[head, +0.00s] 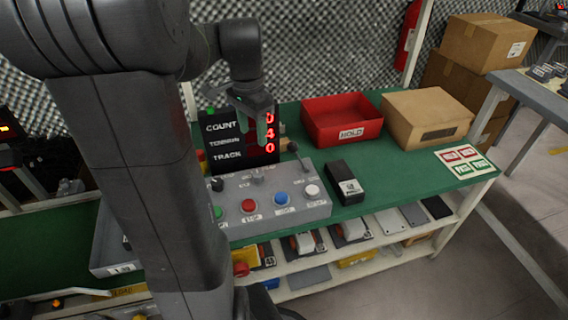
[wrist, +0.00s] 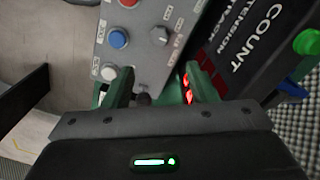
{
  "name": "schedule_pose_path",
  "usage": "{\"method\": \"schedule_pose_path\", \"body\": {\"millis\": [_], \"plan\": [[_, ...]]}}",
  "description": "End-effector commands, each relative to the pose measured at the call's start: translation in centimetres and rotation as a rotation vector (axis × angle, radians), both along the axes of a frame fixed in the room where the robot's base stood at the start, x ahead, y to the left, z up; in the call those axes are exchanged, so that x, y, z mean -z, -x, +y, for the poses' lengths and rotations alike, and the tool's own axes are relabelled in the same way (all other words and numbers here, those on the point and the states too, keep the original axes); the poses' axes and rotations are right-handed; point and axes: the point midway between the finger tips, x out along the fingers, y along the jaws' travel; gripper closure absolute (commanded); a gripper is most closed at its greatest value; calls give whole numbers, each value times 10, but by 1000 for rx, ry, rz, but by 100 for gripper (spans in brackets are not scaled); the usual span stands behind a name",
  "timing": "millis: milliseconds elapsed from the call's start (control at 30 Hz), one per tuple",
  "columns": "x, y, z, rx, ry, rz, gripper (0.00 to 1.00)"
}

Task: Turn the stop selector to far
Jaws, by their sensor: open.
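A grey control box (head: 275,210) stands on the green bench. A small grey knob (head: 258,179) sits on its top, with short labels around it; in the wrist view this knob (wrist: 159,37) is ahead of the fingers. A dark ball-topped lever (head: 293,147) is at the box's right; its ball (wrist: 143,99) shows between the fingers, not gripped. The labels are too small to read surely, so I cannot tell which control is the stop selector. My gripper (head: 256,118) is open and empty, above the back of the box; its green fingers (wrist: 160,88) are apart.
Red (head: 249,205), blue (head: 281,199) and white (head: 312,190) buttons line the box's front. A black display (head: 226,153) stands close behind. A black device (head: 345,182), a red bin (head: 341,119) and a cardboard box (head: 425,120) are to the right.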

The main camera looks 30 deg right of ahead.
Motion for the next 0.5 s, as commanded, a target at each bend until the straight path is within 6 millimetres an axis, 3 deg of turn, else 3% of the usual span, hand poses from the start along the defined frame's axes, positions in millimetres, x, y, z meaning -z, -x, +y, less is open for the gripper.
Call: {"method": "schedule_pose_path", "body": {"millis": [167,500], "plan": [[14,1,0,-1,-1,2,48],[84,3,0,-1,-2,5,48]]}}
